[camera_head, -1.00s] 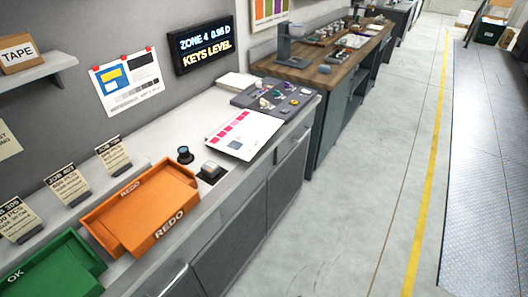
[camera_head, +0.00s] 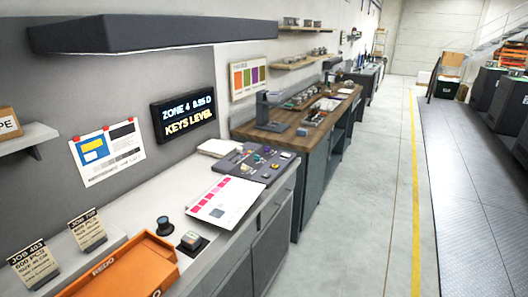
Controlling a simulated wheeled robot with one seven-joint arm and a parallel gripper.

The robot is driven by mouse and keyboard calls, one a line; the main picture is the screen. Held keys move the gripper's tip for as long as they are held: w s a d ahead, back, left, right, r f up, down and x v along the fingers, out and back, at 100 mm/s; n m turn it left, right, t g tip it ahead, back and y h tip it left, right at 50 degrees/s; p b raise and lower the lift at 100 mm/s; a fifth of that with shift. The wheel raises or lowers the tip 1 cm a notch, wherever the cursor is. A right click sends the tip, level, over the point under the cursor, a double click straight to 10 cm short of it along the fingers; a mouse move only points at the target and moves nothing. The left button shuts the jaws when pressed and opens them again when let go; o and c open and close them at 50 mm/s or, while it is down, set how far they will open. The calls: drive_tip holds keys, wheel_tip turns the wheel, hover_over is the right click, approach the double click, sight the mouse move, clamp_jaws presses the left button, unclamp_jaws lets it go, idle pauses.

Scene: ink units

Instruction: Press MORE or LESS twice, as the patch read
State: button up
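A dark wall display (camera_head: 184,116) reads "ZONE 4" with a value that looks like 0.95 D, and "KEYS LEVEL" below. A grey key panel (camera_head: 267,171) with several small coloured keys or knobs lies at the far end of the counter. Labels for MORE or LESS are too small to read. A white printed sheet (camera_head: 226,205) with a row of pink to red patches lies in front of the panel, close against it. A small grey-topped device (camera_head: 191,240) sits on a dark pad nearer me. My gripper is not in view.
A dark round loupe-like piece (camera_head: 165,226) stands beside the device. An orange tray (camera_head: 120,271) and job cards (camera_head: 87,230) are at the near left. A dark shelf or hood (camera_head: 150,35) overhangs the counter. The floor (camera_head: 350,220) right of the counter is clear.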

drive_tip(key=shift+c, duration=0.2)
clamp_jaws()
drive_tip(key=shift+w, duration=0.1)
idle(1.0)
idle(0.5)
